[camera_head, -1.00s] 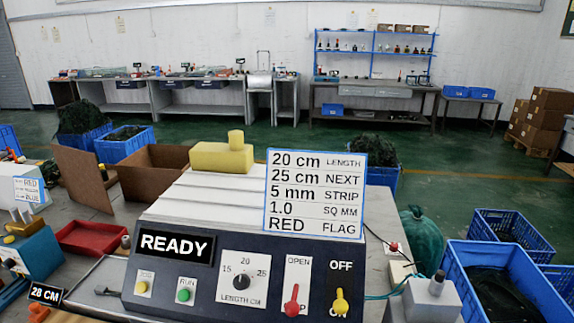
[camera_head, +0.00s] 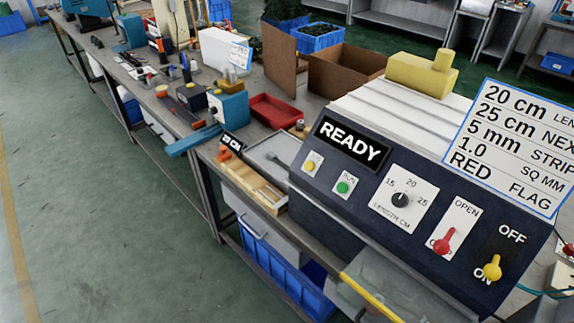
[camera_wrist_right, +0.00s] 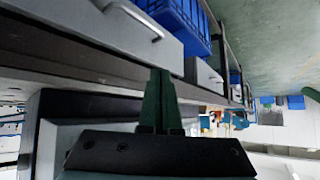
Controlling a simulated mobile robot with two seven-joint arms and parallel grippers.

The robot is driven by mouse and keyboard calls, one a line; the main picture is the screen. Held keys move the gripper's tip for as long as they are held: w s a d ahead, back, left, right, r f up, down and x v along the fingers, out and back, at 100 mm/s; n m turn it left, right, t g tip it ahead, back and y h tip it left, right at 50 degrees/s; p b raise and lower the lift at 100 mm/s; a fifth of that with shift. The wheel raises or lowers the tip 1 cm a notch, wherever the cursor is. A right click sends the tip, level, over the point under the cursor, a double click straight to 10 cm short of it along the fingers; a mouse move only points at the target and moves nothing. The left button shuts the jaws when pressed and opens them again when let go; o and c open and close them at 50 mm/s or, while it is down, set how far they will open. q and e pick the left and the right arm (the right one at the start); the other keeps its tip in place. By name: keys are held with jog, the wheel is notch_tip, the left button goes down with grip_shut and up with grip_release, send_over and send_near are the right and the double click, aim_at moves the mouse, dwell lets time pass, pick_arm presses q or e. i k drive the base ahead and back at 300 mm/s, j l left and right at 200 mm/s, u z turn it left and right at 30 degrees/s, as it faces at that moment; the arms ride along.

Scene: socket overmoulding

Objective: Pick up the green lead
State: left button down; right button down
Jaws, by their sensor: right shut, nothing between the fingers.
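I cannot make out a separate green lead in these frames. A thin teal-green wire (camera_head: 540,291) shows at the lower right of the head view, beside the machine; I cannot tell whether it is the lead. The dark machine (camera_head: 330,211) with a READY display stands on the bench. My right gripper (camera_wrist_right: 158,78) shows only in the right wrist view, its green fingers together and empty. It is near the bench edge and the drawers. My left gripper is not in view.
A metal tray (camera_head: 262,153) and a red tray (camera_head: 275,111) lie left of the machine. A teal device (camera_head: 229,108) stands beyond them. A card (camera_head: 510,145) stands at the machine's right. Blue crates (camera_head: 283,277) sit under the bench. The green floor at left is clear.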

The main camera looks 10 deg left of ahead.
aim_at(270, 155)
jog(key=i+j+z, duration=0.1)
jog(key=z, duration=0.3)
jog(key=j+z, duration=0.3)
jog(key=z, duration=0.15)
jog(key=j+z, duration=0.2)
jog(key=z, duration=0.2)
jog(key=j+z, duration=0.35)
jog(key=j, duration=0.6)
jog(key=k+j, duration=0.1)
jog(key=j, duration=0.75)
